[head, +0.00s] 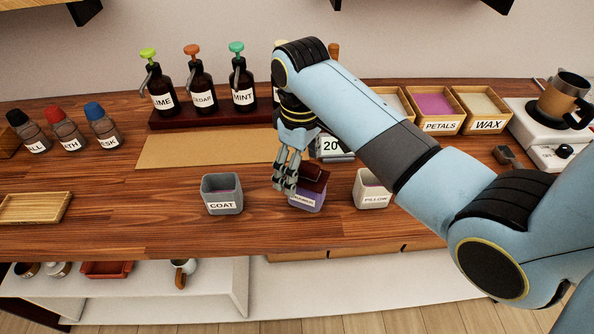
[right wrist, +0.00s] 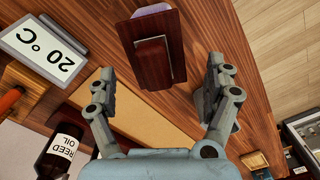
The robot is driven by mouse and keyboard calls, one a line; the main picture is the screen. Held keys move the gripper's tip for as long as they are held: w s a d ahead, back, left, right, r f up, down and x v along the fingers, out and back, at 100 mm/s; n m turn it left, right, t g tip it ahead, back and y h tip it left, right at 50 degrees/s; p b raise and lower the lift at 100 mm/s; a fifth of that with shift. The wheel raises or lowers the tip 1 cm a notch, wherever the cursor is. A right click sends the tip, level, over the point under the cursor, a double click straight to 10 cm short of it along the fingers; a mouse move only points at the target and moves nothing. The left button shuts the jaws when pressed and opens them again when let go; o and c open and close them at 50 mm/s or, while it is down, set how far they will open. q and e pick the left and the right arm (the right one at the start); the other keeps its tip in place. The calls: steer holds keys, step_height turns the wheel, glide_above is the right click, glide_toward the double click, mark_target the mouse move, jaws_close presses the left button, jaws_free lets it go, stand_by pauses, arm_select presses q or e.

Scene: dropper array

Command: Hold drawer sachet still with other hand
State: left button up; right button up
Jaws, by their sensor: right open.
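My right gripper (head: 284,184) is at the sachet's left and upper side in the head view. My left gripper is in neither view.
The grey COAT container (head: 222,207) stands left of the sachet and the grey PILLOW container (head: 371,201) right of it. Behind are a tan mat (head: 200,150), a 20°C display (head: 331,146) and several pump bottles (head: 201,92). The counter's front strip is clear.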

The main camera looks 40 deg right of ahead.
step_height(320, 180, up, 6)
steer(key=shift+r, duration=0.25)
steer(key=shift+s+f, duration=0.1)
stand_by(0.4)
